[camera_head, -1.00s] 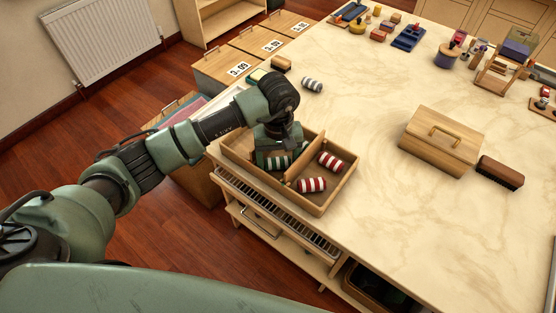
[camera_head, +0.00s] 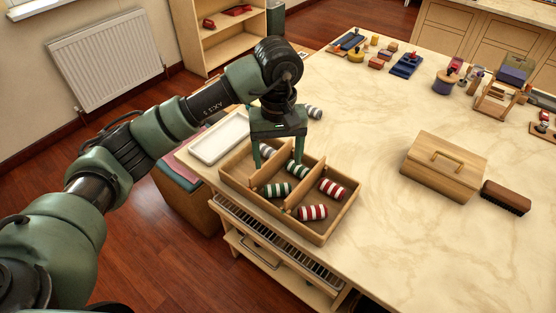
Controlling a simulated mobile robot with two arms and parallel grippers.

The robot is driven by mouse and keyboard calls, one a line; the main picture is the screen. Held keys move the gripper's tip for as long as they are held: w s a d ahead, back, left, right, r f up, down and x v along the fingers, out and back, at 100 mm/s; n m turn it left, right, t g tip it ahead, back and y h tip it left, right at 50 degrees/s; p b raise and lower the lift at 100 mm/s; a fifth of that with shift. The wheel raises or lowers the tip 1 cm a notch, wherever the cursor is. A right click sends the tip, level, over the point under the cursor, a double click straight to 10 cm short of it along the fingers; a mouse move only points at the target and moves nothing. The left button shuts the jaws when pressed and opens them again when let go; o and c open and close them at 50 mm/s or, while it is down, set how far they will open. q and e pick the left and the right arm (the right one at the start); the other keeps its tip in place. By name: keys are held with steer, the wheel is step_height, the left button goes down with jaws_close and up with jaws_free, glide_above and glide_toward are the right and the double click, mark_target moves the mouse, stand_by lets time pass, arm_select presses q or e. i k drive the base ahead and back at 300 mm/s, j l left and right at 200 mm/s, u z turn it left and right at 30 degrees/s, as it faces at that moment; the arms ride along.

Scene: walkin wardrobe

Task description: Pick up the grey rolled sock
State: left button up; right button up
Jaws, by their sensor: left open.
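The grey rolled sock (camera_head: 314,112), grey-and-white striped, lies on the pale marble-look tabletop behind the divided wooden box (camera_head: 335,228). My left gripper partly hides its left end. My left gripper (camera_head: 278,158) points down over the box's left-rear part, open, in front of the sock and apart from it. Green-and-white rolled socks (camera_head: 276,190) lie in the box below and beside its fingers. Two red-and-white rolled socks (camera_head: 312,213) lie in the right-hand part. My right gripper is not in view.
A white tray (camera_head: 215,140) stands left of the box at the table edge. A lidded wooden box (camera_head: 441,168) and a brown brush (camera_head: 506,197) stand to the right. The middle of the tabletop (camera_head: 370,120) is clear. Small coloured objects stand at the far side.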

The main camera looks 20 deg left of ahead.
mark_target(314, 112)
steer(key=i+j+z, duration=0.4)
steer(key=j+z, duration=0.15)
steer(key=i+j+z, duration=0.1)
steer(key=j+z, duration=0.2)
steer(key=j, duration=0.2)
steer(key=i+j+z, duration=0.1)
steer(key=j+z, duration=0.2)
steer(key=j, duration=0.15)
